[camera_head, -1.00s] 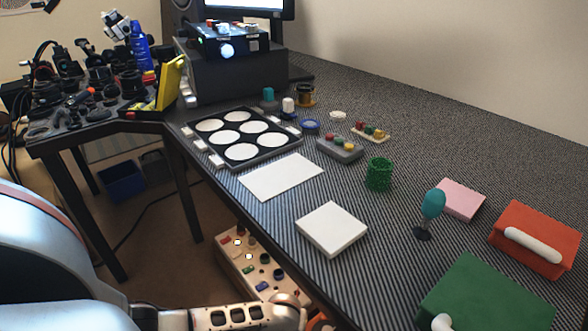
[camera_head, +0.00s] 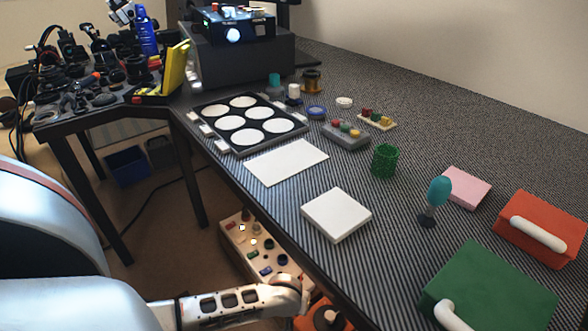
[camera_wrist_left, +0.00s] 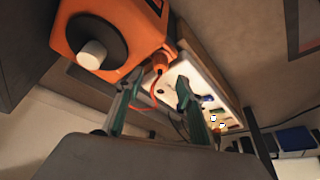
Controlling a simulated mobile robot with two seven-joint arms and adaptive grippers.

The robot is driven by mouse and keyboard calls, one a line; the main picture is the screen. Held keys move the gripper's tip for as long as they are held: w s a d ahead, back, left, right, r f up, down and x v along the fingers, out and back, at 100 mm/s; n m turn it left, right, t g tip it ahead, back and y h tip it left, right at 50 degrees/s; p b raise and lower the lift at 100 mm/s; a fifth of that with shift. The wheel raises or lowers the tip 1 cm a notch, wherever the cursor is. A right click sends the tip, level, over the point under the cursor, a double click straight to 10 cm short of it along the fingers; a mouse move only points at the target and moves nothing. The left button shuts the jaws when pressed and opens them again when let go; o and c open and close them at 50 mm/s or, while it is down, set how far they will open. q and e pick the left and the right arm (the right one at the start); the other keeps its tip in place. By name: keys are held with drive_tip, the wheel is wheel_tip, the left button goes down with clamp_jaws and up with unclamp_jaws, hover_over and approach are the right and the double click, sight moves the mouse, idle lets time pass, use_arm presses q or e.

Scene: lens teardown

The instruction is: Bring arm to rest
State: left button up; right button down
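My left arm (camera_head: 225,303) comes in from the lower left in the head view, low beside the table's front edge. Its gripper is not clear there. In the left wrist view the two fingers of my left gripper (camera_wrist_left: 157,88) stand apart with nothing held between them. Beyond them are an orange unit with a white knob (camera_wrist_left: 92,54) and a pale control panel (camera_wrist_left: 190,82), both apparently some way off. My right arm and right gripper are in neither view.
The striped table (camera_head: 440,125) holds a lens tray (camera_head: 242,152), a white box (camera_head: 336,213), a green box (camera_head: 490,290) and a red box (camera_head: 545,225). The pale control panel (camera_head: 250,240) stands below its edge. A cluttered side table (camera_head: 60,122) is at the left.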

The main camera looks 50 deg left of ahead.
use_arm(q)
drive_tip(key=shift+s+d+r, duration=0.2)
drive_tip(key=shift+s+r, duration=0.4)
drive_tip(key=shift+r, duration=0.25)
